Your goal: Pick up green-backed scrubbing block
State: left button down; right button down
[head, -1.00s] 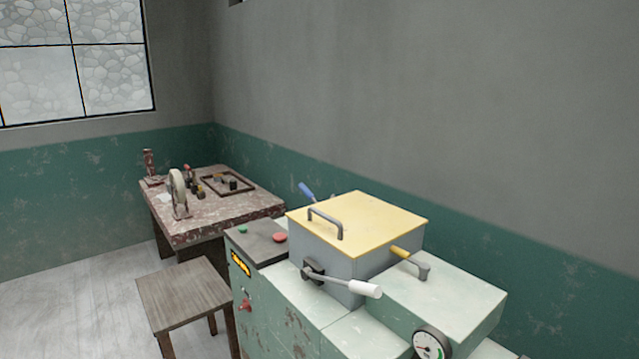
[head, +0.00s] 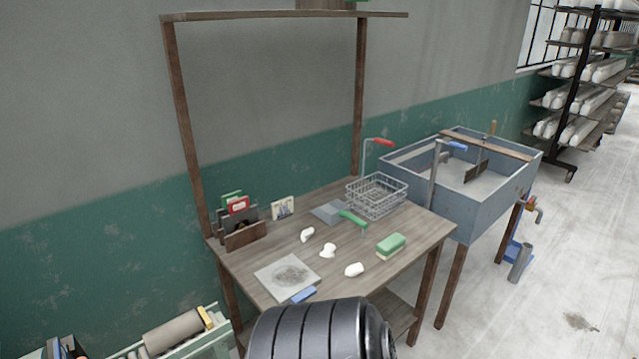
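The green-backed scrubbing block (head: 391,245) lies on the wooden table (head: 235,263), near its right front edge. Its top is green and its lower layer is pale. Nothing is touching it. A dark ribbed part of my own body shows at the bottom of the head view, in front of the table. Neither of my grippers is in view.
White lumps (head: 354,269), a green-handled tool (head: 353,217), a wire basket (head: 377,194) and a stained sheet (head: 287,276) share the tabletop. A blue-grey sink (head: 480,208) stands to the right. A wooden frame rises behind the table. Open floor (head: 560,260) lies at right.

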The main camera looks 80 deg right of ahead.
aim_at(390, 246)
jog(key=z, duration=3.2)
